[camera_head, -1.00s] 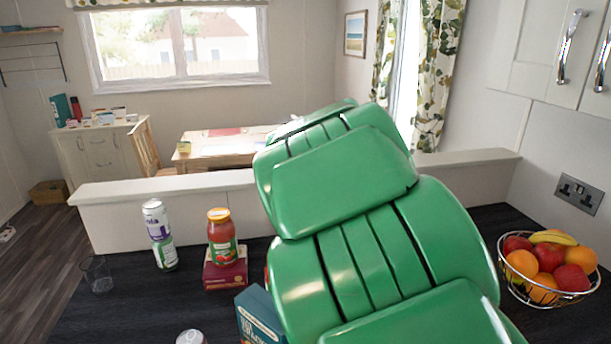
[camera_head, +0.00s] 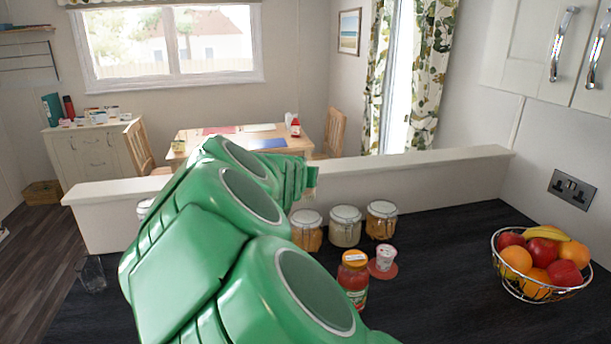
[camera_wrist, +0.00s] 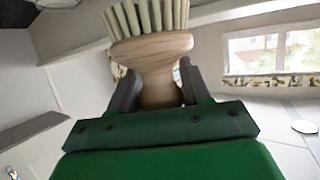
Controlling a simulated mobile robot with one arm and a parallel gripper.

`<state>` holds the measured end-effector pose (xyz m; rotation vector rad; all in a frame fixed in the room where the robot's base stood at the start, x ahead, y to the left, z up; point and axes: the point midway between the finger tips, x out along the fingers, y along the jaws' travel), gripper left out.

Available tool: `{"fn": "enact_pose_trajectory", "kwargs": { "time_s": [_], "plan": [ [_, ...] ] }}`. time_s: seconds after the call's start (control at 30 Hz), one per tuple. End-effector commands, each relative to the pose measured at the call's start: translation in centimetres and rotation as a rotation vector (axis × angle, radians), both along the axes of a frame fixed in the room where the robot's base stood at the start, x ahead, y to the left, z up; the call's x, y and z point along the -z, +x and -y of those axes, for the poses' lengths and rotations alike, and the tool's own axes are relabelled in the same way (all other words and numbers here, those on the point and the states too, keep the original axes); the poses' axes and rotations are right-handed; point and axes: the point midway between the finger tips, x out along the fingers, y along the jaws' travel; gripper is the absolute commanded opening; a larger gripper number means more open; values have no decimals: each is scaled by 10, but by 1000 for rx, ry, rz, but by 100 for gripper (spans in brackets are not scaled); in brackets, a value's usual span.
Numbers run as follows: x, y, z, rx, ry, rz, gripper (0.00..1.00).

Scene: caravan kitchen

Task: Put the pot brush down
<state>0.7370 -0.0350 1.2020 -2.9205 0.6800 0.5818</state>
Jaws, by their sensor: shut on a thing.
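The pot brush (camera_wrist: 153,55) shows in the wrist view, with a wooden body and pale bristles at the top of the picture. My gripper (camera_wrist: 155,88) is shut on its wooden neck, one dark finger on each side. In the head view my green arm reaches over the dark worktop (camera_head: 455,260) towards the low white ledge. A small pale brown piece at the arm's far end may be part of the brush; I cannot tell. The gripper's fingers are hidden in the head view.
Several lidded jars (camera_head: 345,228) stand along the ledge (camera_head: 430,165). A red sauce jar (camera_head: 353,278) and a small white cup (camera_head: 385,257) on a red disc stand nearer. A fruit basket (camera_head: 540,265) is at the right. Worktop between cup and basket is clear.

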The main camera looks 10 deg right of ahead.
Motion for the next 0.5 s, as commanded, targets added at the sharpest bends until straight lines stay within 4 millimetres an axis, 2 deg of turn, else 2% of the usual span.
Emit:
{"fn": "enact_pose_trajectory", "kwargs": {
  "time_s": [0.5],
  "plan": [
    [-17,-22,-35,291,3,2,16]
  ]
}}
